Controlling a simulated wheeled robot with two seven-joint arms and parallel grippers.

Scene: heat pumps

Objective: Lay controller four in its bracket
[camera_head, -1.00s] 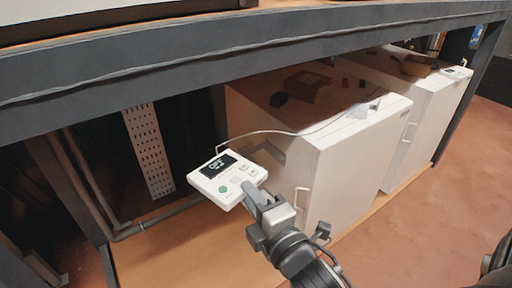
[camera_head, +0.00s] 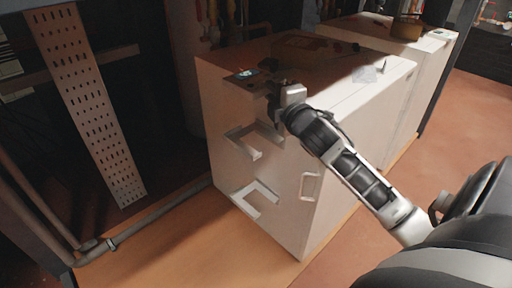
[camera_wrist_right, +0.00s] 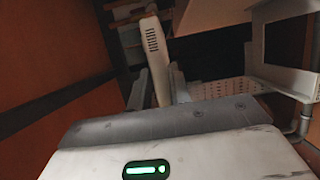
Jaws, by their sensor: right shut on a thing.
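My right gripper (camera_head: 277,98) is at the upper left side of the near white heat pump. In the wrist view the right gripper (camera_wrist_right: 158,88) is shut on a white controller (camera_wrist_right: 153,48), seen nearly edge-on with a slotted vent. In the head view the controller (camera_head: 246,74) is a small shaded shape with a pale screen just beyond the fingers. An upper white bracket (camera_head: 243,139) and a lower white bracket (camera_head: 256,197) stick out from the pump's side, below the gripper. Part of a white bracket (camera_wrist_right: 285,75) shows at right in the wrist view. The left gripper is not in view.
The near heat pump (camera_head: 282,222) has a handle on its front. A second heat pump stands behind it. A perforated metal strip (camera_head: 88,105) and a pipe (camera_head: 160,219) are at left. The wooden floor strip left of the pump is clear.

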